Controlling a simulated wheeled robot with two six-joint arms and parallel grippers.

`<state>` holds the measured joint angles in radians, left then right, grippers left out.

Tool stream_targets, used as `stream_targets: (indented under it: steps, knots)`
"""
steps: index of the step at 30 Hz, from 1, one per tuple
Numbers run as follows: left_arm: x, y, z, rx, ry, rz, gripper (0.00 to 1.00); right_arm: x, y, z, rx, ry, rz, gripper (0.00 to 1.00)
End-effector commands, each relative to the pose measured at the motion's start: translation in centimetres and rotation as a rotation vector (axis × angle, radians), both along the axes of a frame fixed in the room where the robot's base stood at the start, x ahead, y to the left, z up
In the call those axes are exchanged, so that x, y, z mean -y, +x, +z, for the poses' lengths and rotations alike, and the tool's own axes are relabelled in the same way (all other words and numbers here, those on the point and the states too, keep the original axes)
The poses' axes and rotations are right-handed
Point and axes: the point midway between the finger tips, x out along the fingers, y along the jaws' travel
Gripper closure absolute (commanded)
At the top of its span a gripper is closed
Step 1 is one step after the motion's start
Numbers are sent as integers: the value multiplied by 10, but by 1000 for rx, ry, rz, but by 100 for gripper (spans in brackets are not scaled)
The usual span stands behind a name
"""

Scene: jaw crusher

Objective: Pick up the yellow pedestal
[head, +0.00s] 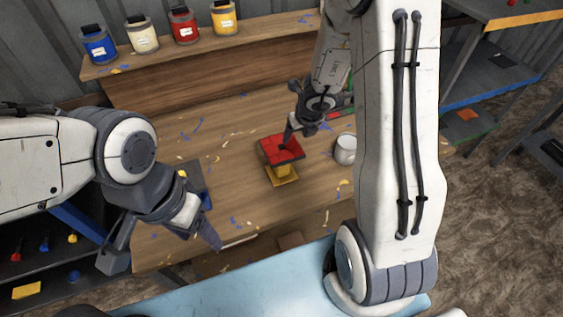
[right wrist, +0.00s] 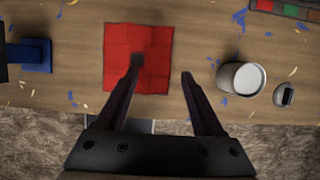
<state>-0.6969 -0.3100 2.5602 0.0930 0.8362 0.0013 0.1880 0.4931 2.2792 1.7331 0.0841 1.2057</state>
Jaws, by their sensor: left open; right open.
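The yellow pedestal (head: 281,176) stands on the wooden table with a flat yellow base. In the right wrist view the red block (right wrist: 155,40) covers the pedestal completely. My right gripper (head: 290,116) is open and empty, above and just behind the red block. In the right wrist view one finger of the right gripper (right wrist: 162,68) overlaps the red block and the other is over bare table to its right. My left gripper (head: 160,247) is open and empty at the table's front left.
A white cup (head: 345,149) stands right of the pedestal, and in the right wrist view the cup (right wrist: 242,77) has a small dark object (right wrist: 284,95) beside it. A blue item (right wrist: 37,54) lies to the left. Several paint cans (head: 184,24) stand on the back shelf. Scraps litter the table.

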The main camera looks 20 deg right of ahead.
Motion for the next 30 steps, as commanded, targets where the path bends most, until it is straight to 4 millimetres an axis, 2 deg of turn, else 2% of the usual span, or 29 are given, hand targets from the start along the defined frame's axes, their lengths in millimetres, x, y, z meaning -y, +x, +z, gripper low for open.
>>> stream_targets:
  steps: [10,20,21,26,30]
  knots:
    - [0,0,-34,0,0,-2,37,-4,16,-46,1,0,3,31]
    - [0,0,-35,0,0,-2,37,-4,19,-50,1,0,3,31]
    - [0,0,-35,0,0,-2,37,-4,19,-50,1,0,3,39]
    - [0,0,-35,0,0,-2,37,-4,19,-50,1,0,3,100]
    - [0,0,-35,0,0,-2,37,-4,20,-48,4,0,3,100]
